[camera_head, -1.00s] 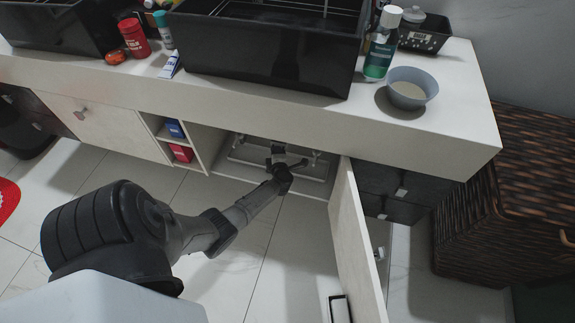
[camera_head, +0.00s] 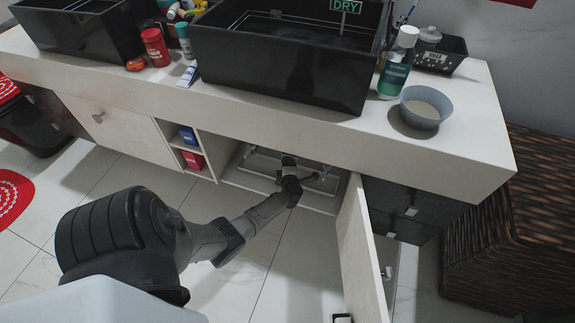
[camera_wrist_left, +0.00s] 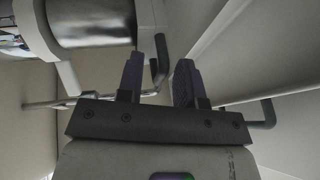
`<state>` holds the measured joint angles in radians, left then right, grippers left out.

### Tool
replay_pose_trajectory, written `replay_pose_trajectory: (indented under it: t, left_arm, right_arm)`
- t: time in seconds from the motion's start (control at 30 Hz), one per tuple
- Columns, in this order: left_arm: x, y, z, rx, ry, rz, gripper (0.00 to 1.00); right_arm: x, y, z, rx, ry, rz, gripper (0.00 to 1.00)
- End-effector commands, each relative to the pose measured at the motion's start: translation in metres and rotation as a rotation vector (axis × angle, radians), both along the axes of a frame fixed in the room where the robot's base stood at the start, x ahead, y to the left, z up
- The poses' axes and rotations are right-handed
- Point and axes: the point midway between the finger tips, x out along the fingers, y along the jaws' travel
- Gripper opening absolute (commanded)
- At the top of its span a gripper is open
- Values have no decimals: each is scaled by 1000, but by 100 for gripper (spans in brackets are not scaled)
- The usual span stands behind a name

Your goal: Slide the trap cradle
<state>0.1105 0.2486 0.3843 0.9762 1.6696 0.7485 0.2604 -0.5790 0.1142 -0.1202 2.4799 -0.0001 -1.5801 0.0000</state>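The trap cradle looks to be the pale metal rod frame (camera_head: 325,179) low inside the open cabinet under the right-hand sink. My left gripper (camera_head: 289,163) reaches into this cabinet, over the frame. In the left wrist view its two fingers (camera_wrist_left: 160,82) are apart. A dark, bent grip (camera_wrist_left: 161,60) on a pale rod shows in the gap between them; I cannot tell whether they touch it. A second dark grip (camera_wrist_left: 268,112) is to the right, beyond the fingers. The far side of the frame is partly hidden by my gripper. My right gripper is not in view.
The open cabinet door (camera_head: 361,250) stands out to the right of my left arm. The countertop (camera_head: 460,150) overhangs the opening. A shelf with blue and red boxes (camera_head: 192,160) is on the left. A shiny metal cylinder (camera_wrist_left: 92,22) is near the fingers at upper left.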

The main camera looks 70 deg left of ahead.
Motion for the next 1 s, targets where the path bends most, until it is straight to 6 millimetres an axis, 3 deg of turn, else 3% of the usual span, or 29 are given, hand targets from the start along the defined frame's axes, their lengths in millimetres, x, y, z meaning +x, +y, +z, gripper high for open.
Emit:
replay_pose_trajectory:
  t: [0.3,0.6,0.8,1.0]
  left_arm:
    - [-16,-50,16,-5,1,0,34]
    - [-33,-100,25,-4,0,1,34]
    - [-40,-119,27,-4,1,0,34]
    - [-42,-126,28,-2,1,0,34]
  right_arm:
    - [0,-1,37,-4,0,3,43]
    - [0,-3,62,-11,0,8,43]
    - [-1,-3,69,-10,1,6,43]
    - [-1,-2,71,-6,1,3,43]
